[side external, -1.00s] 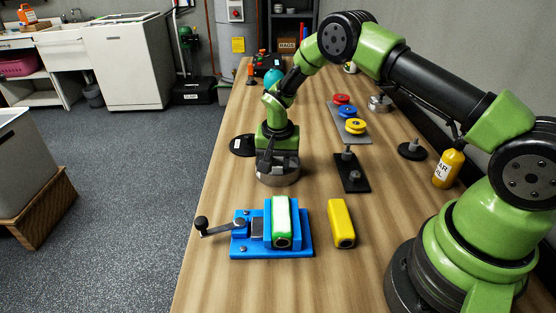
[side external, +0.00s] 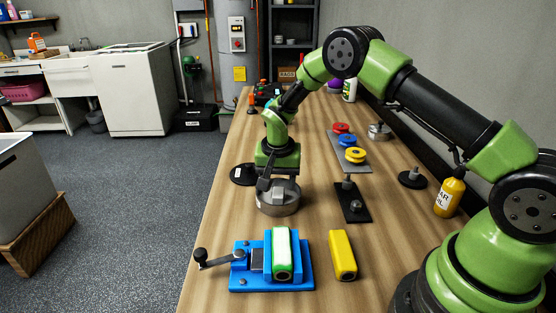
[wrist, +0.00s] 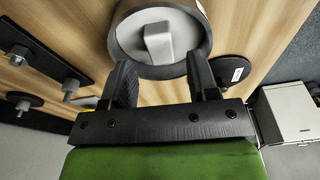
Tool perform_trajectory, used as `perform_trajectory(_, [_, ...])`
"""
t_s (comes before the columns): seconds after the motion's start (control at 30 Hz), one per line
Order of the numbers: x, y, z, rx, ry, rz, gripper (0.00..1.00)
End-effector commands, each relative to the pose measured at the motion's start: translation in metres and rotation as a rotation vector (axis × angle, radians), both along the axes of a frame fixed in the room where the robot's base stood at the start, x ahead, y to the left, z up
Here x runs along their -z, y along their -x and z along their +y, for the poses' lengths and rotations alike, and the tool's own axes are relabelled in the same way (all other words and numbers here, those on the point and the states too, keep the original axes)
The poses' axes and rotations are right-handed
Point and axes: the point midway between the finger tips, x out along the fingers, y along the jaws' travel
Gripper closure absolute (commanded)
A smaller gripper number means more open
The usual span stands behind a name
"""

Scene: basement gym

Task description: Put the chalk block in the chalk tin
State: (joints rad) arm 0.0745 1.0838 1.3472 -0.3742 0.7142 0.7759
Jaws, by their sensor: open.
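The chalk tin (side external: 278,206) is a round, open metal tin on the bench. It also shows at the top of the wrist view (wrist: 117,38). A pale grey-white block, the chalk block (wrist: 158,42), lies inside its rim in the wrist view. In the side view my gripper and the tin wall hide the block. My gripper (side external: 270,184) points down at the tin in the side view. In the wrist view my gripper (wrist: 160,62) has its two dark fingers spread apart, with nothing held between them.
A blue vise (side external: 250,281) holding a green-and-white block stands in front of the tin, beside a yellow block (side external: 343,255). A black plate with posts (side external: 352,208) and a grey plate with coloured spools (side external: 351,163) lie to the right. A black disc (side external: 241,175) is left.

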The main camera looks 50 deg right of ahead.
Motion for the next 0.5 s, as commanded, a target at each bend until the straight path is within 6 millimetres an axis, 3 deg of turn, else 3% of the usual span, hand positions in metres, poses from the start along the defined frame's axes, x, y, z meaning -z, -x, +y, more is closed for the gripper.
perform_trajectory(0.2, [-0.051,0.004,0.006,-0.001,0.001,-0.006,0.46])
perform_trajectory(0.5, [-0.084,0.008,0.01,0.0,0.0,-0.001,0.46])
